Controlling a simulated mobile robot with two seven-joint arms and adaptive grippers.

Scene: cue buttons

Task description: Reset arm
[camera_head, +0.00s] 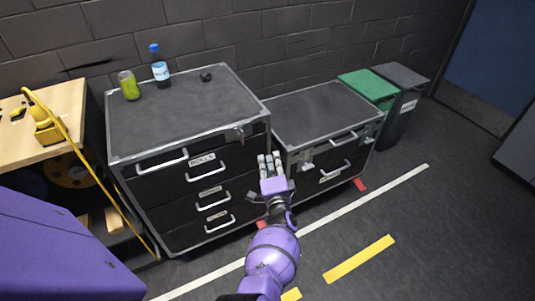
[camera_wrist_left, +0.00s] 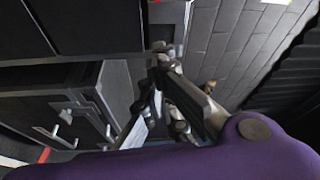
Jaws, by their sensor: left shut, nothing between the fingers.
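My left gripper (camera_head: 269,160) is at the end of the purple arm that reaches up from the bottom middle of the head view. It appears in front of the gap between two black cases. Its fingers are together and hold nothing. In the left wrist view, the fingers of my left gripper (camera_wrist_left: 165,75) show near the middle, with purple arm covering along the bottom. My right gripper is not in view. No cue button can be made out.
A large black drawer case (camera_head: 150,125) holds a green can (camera_head: 128,86) and a blue-capped bottle (camera_head: 160,70). A lower black case (camera_head: 320,110) stands beside it, then a green bin (camera_head: 368,86) and a dark bin (camera_head: 402,82). A wooden table (camera_head: 60,105) is left.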

